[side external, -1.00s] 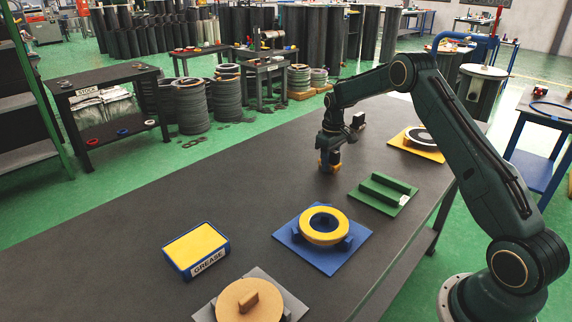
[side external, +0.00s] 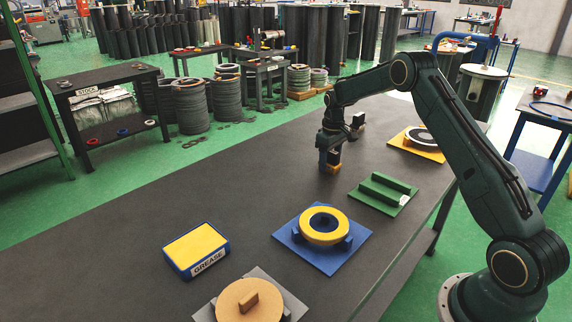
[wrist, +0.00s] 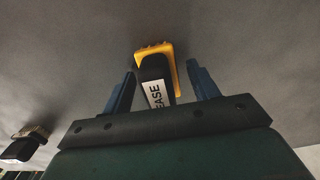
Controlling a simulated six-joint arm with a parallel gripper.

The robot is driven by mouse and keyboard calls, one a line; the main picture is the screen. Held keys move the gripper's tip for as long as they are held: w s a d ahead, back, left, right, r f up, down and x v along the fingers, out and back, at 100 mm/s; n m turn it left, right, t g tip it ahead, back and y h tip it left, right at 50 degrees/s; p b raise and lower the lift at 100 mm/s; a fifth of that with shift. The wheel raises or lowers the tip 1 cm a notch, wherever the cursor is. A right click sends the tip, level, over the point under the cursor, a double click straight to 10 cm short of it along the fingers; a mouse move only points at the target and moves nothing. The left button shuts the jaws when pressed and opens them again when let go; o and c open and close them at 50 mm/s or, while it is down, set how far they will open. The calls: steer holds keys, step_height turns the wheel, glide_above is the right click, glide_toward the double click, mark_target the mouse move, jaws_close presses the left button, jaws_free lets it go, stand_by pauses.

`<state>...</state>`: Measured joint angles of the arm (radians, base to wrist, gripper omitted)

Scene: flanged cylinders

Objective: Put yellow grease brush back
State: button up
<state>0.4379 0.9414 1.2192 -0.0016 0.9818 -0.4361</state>
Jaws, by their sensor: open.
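The yellow grease brush (wrist: 157,72) stands on the dark table, with a yellow base and a black handle with a white label reading "EASE", partly cut off. In the wrist view it is between the two blue fingers of my gripper (wrist: 160,85), with a gap visible on each side. My gripper (side external: 330,158) is open around the brush and low over the table in the side view. There the yellow part of the brush (side external: 335,157) shows beside a finger; the rest is mostly hidden. A green holder with raised bars (side external: 382,193) lies to the right, empty.
A blue grease box with yellow top (side external: 197,248) stands at the front left. A blue plate (side external: 348,262) carries a yellow ring (side external: 324,226). A grey plate with a tan lidded disc (side external: 249,301) is in front. A yellow plate (side external: 432,153) lies behind the green holder.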

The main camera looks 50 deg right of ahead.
step_height(320, 180, up, 11)
steer(key=shift+r, duration=0.3)
stand_by(0.8)
steer(key=shift+a+r, duration=0.2)
steer(key=shift+r, duration=0.1)
steer(key=s+a+r+t, duration=0.3)
steer(key=s+a+r, duration=1.1)
steer(key=a+r, duration=0.2)
steer(key=s+a+f+t, duration=0.1)
steer(key=s+a, duration=0.3)
steer(key=s, duration=0.6)
steer(key=s+a+f+t, duration=0.1)
steer(key=s+a+f, duration=0.2)
steer(key=s, duration=0.8)
steer(key=shift+s+a+t, duration=0.3)
steer(key=shift+a, duration=0.5)
